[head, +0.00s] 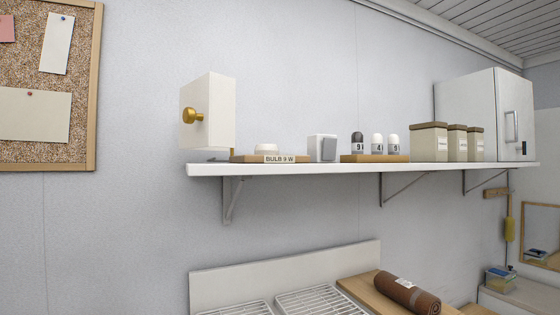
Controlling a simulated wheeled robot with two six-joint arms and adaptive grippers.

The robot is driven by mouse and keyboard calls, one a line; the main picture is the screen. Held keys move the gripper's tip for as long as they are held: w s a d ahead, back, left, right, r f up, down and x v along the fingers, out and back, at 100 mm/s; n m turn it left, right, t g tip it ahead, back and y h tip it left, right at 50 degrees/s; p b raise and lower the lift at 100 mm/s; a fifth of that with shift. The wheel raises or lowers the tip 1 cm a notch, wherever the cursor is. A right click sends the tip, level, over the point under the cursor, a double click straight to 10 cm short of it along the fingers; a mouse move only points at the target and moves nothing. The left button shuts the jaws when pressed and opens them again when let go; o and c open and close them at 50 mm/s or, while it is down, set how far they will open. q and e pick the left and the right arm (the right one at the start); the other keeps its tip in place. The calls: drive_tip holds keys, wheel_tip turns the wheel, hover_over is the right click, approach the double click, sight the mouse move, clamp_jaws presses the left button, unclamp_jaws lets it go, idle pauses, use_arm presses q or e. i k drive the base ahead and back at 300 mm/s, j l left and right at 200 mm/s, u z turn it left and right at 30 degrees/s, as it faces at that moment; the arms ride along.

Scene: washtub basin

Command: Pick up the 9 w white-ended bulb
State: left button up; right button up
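Three small bulbs stand upright in a row on a wooden block on the wall shelf in the head view. The left one (357,143) has a dark end and a label that seems to read 9. The middle one (377,144) has a white end and a label that seems to read 4. The right one (393,144) has a white end; its label looks like a 9 but is small and hard to read. To the left, a wooden base (240,159) labelled BULB 9 W carries a low white round fitting (266,149). Neither gripper shows.
The white shelf (320,170) also holds a cream box with a gold knob (209,112), a white switch box (322,148), lidded canisters (429,143) and a white cabinet (480,114). Wire racks (322,302) and a rolled brown towel (408,293) lie below.

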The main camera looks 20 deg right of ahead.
sight(393, 139)
drive_tip(key=k+l+u, duration=0.15)
drive_tip(key=l, duration=2.75)
drive_tip(key=i, duration=0.1)
